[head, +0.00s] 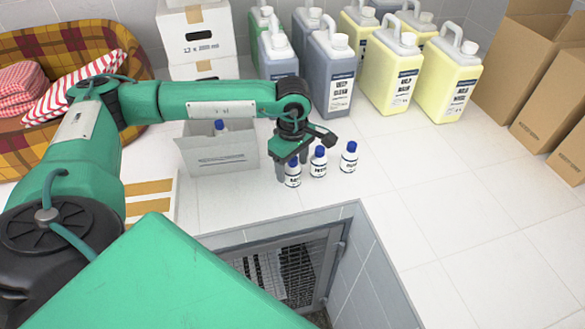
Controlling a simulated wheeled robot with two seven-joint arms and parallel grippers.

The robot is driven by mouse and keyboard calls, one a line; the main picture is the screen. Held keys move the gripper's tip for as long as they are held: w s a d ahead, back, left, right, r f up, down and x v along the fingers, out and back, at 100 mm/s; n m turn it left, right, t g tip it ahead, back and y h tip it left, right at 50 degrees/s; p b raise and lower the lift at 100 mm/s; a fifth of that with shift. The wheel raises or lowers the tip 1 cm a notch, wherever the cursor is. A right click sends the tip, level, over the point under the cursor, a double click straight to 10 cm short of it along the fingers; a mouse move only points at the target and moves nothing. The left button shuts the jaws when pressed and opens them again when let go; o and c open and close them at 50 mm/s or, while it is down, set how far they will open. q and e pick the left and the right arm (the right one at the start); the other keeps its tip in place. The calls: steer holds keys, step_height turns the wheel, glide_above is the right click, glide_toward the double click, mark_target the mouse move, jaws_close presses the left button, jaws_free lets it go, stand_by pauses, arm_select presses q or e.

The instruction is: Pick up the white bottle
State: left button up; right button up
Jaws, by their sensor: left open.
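Several small white bottles with blue caps stand on the white tiled top. One white bottle (293,174) is at my left gripper, a second white bottle (318,162) stands just right of it, and a third white bottle (349,157) stands farther right. My left gripper (291,170) points down at the leftmost bottle, with its fingers open near that bottle. I cannot tell whether they touch it. A blue cap (219,125) shows inside a grey box (221,154) to the left. My right gripper is not in view.
Large grey jugs (331,75) and yellow jugs (448,80) stand behind the bottles. Cardboard boxes (515,65) are at the right. A plaid pet bed (75,45) with striped towels is at the left. A tiled recess with a metal grate (290,270) opens in front. The right tiles are clear.

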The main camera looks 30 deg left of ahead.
arm_select(q)
steer(key=c, duration=1.1)
